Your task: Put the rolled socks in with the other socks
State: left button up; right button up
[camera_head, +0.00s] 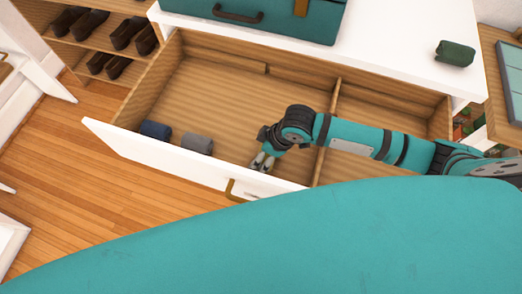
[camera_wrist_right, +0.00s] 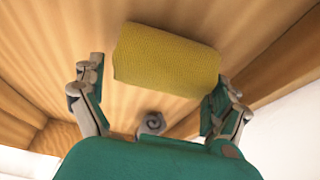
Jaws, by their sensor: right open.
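A dark blue rolled pair of socks (camera_head: 155,130) and a grey rolled pair (camera_head: 197,144) lie side by side along the front of the left compartment of the open drawer (camera_head: 215,95). A green rolled pair (camera_head: 455,53) lies on the white dresser top at the right. My right gripper (camera_head: 262,163) reaches down into the left compartment near its front panel, right of the grey pair. In the right wrist view it is open (camera_wrist_right: 160,78), with a yellow roll (camera_wrist_right: 166,58) between and beyond its fingers. The yellow roll is hidden in the head view. My left gripper is not in view.
A wooden divider (camera_head: 328,130) separates the left compartment from the right one, and my right arm crosses over it. A teal case (camera_head: 255,20) stands on the dresser top. A shelf of dark shoes (camera_head: 125,32) is at the upper left. The left compartment's back is bare.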

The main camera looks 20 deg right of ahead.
jog(key=p+v, duration=0.1)
jog(key=v, duration=1)
jog(key=shift+r, duration=0.4)
jog(key=shift+r, duration=0.1)
